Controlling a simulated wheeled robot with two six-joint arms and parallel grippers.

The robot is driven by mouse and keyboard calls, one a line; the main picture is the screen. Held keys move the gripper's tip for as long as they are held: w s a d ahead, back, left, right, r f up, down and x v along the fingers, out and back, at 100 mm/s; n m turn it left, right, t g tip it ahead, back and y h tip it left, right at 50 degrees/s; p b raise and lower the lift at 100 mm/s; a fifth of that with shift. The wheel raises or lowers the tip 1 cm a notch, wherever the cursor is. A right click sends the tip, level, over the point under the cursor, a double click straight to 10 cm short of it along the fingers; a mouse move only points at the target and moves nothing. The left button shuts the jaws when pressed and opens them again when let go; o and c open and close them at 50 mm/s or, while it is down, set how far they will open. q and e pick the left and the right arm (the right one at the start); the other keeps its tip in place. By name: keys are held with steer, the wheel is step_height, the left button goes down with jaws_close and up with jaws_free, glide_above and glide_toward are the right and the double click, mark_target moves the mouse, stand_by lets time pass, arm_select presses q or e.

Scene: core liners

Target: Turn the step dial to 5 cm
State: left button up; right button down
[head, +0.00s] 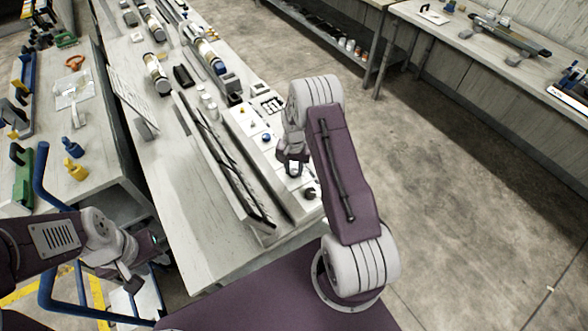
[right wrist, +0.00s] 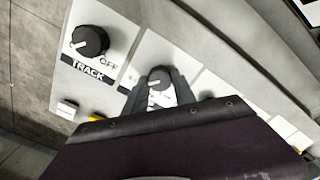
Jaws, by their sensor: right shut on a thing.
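In the right wrist view, a small dark dial (right wrist: 160,77) with a white pointer sits on a white panel plate (right wrist: 141,48). My right gripper (right wrist: 160,88) is shut on this dial, one finger on each side of its knob. The gripper body hides most of the print around the dial, so I cannot read its setting. In the head view my right gripper (head: 290,165) is at the panel on the bench's right edge. My left gripper (head: 134,274) hangs at the lower left, away from the panel; its jaws are too unclear to read.
A larger black dial (right wrist: 90,41) marked TRACK and OFF sits beside the held dial. A long dark rack (head: 225,165) stands along the bench left of the panel. Bare floor (head: 470,200) lies to the right.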

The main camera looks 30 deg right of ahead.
mark_target(294, 171)
steer(key=shift+w+r, duration=0.1)
steer(key=c, duration=1)
jaws_free()
steer(key=shift+c, duration=0.2)
steer(key=shift+r, duration=0.15)
steer(key=r+b, duration=0.1)
steer(key=r, duration=0.3)
steer(key=r+b, duration=0.1)
steer(key=r, duration=0.3)
steer(key=shift+s+a, duration=0.1)
steer(key=shift+s, duration=0.1)
steer(key=shift+r, duration=0.45)
